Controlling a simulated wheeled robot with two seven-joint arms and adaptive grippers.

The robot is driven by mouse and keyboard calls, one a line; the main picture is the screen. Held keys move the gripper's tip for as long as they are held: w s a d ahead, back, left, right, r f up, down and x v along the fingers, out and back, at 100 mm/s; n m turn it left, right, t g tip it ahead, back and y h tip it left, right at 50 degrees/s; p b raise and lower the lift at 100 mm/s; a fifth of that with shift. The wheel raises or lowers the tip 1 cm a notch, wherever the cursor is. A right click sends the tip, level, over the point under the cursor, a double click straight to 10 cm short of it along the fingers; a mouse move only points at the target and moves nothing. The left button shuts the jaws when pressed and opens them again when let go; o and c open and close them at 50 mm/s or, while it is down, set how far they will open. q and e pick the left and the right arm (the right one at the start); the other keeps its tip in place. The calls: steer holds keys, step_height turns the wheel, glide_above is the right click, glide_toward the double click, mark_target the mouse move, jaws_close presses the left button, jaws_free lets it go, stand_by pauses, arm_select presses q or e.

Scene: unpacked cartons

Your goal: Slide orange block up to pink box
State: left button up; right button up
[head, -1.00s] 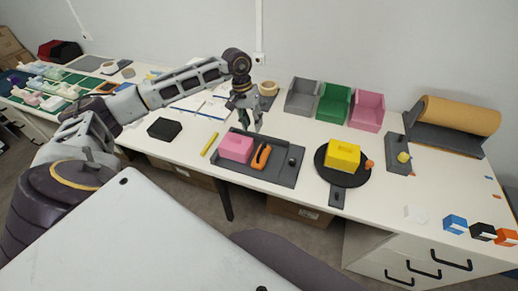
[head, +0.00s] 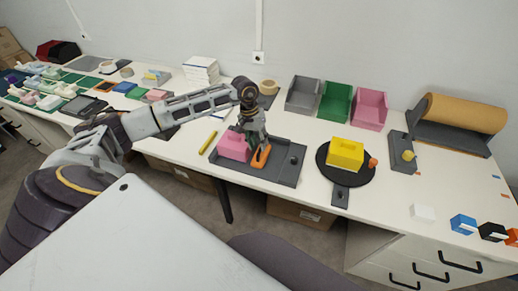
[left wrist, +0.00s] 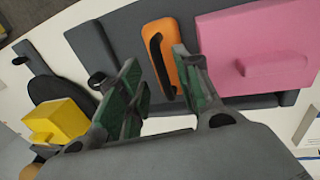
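The orange block (head: 261,157), with a dark slot in its top, lies in a dark grey tray (head: 284,173). The pink box (head: 234,146) is in the same tray, just left of the block. In the left wrist view the orange block (left wrist: 160,58) and the pink box (left wrist: 250,45) are side by side with a narrow gap. My left gripper (head: 256,143) points down over the block and partly hides it. In the left wrist view its green-padded fingers (left wrist: 158,75) are apart, with the block between and beyond the tips; contact is unclear. My right gripper is not in view.
A yellow box (head: 346,153) sits on a black round plate (head: 329,176) right of the tray. A dark knob (head: 293,160) stands at the tray's right. A yellow stick (head: 208,142) lies left of it. Grey, green and pink bins (head: 369,110) stand behind.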

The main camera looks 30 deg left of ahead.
arm_select(q)
steer(key=shift+d+f, duration=0.15)
steer(key=shift+f, duration=0.75)
steer(key=shift+f+b, duration=0.25)
steer(key=shift+b, duration=0.05)
steer(key=shift+d+f, duration=0.1)
steer(key=shift+f, duration=0.05)
steer(key=shift+c, duration=0.2)
jaws_close()
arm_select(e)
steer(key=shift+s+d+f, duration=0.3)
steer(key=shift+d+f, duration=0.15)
